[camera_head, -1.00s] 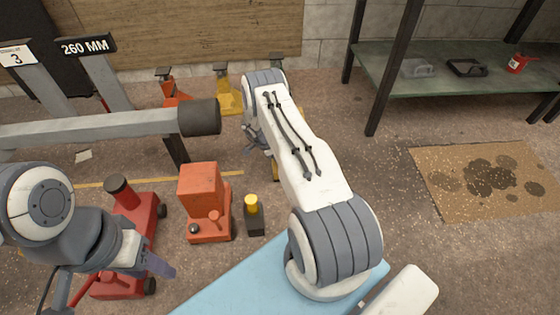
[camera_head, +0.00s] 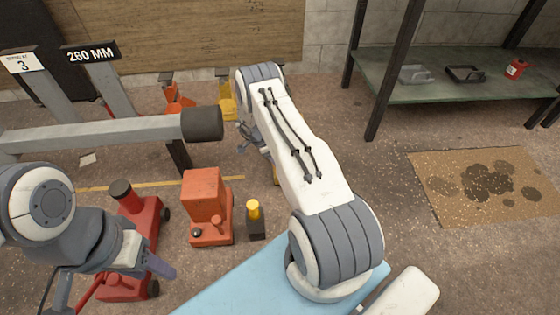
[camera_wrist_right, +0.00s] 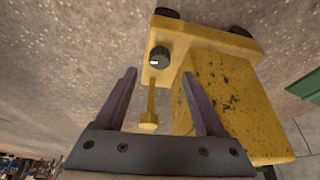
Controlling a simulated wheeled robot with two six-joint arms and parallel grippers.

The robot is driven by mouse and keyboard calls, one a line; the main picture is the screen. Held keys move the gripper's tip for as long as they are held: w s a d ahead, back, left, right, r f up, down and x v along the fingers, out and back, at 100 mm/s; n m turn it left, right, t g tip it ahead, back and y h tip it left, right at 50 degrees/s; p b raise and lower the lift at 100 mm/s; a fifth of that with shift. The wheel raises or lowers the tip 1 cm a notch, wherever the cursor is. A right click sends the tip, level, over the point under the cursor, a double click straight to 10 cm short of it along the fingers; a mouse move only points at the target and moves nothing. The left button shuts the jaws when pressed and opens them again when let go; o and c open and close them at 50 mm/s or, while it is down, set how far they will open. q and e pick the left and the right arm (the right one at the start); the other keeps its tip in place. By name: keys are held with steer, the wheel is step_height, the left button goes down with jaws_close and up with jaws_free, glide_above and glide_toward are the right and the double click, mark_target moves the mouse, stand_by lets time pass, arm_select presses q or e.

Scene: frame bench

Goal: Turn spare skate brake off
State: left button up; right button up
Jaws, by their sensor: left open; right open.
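In the right wrist view a yellow skate (camera_wrist_right: 235,95) with worn paint fills the right half. On its base is a round black knob (camera_wrist_right: 159,58) with a white mark, and a thin yellow lever with a round end (camera_wrist_right: 149,121). My right gripper (camera_wrist_right: 159,76) is open, its fingers apart on either side of the lever, with the knob just beyond the tips. Contact cannot be told. In the head view my right arm hides most of this skate. My left gripper (camera_head: 158,264) hangs at the lower left, beside a red jack; the gap between its fingers is hard to see.
An orange skate (camera_head: 206,198) with a black knob and a dark block with a yellow cap (camera_head: 255,218) stand left of my right arm. The red jack (camera_head: 128,235) is further left. A heavy grey beam (camera_head: 100,133) crosses the left. A green-topped bench (camera_head: 430,88) stands back right.

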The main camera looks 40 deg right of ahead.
arm_select(q)
step_height(320, 180, up, 3)
steer(key=shift+f+p, duration=0.15)
steer(key=shift+p, duration=0.75)
arm_select(e)
steer(key=v, duration=0.5)
steer(key=shift+r, duration=0.15)
